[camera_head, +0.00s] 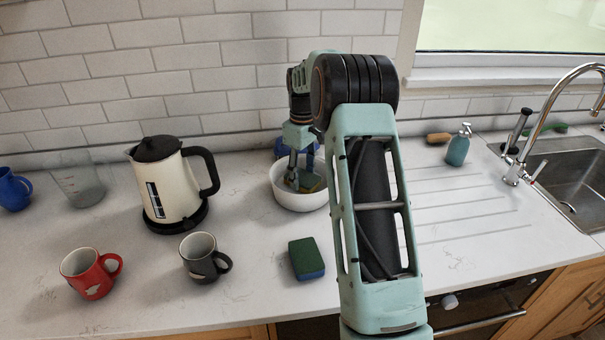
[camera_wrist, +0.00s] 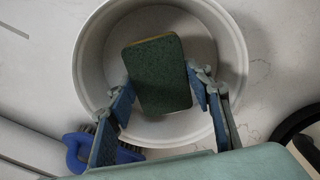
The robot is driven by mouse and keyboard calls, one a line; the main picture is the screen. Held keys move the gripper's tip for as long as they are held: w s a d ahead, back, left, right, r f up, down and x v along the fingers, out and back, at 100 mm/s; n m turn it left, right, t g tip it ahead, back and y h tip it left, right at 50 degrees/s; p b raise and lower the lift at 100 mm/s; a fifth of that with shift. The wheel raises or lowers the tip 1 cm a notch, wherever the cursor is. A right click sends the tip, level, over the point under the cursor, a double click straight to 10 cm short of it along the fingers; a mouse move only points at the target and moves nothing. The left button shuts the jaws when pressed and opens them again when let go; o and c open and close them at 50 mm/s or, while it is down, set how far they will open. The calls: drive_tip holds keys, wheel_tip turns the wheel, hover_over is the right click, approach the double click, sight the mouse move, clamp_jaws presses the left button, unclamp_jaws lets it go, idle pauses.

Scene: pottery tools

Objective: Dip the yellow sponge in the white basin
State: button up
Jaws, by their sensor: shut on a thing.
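The white basin (camera_head: 297,198) stands on the counter in the middle of the head view, and its rim and inside fill much of the wrist view (camera_wrist: 88,62). The yellow sponge (camera_head: 310,182), with a dark green scouring face, is inside the basin's opening. In the wrist view the sponge (camera_wrist: 160,75) shows its green face and a thin yellow edge. My gripper (camera_head: 298,178) points down into the basin, its fingers (camera_wrist: 160,88) shut on the sponge's two sides. I cannot tell whether the sponge touches the basin floor.
A blue brush (camera_wrist: 112,150) lies close to the basin. A green and blue sponge (camera_head: 306,259) lies in front. A cream kettle (camera_head: 168,188), a dark mug (camera_head: 203,257) and a red mug (camera_head: 90,273) stand left. A soap bottle (camera_head: 458,148) and sink (camera_head: 570,175) are right.

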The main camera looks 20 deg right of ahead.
drive_tip(key=shift+f+b, duration=0.5)
drive_tip(key=shift+f, duration=0.55)
drive_tip(key=shift+r, duration=0.1)
idle(1.0)
drive_tip(key=shift+r+p, duration=4)
drive_tip(key=shift+r, duration=1.2)
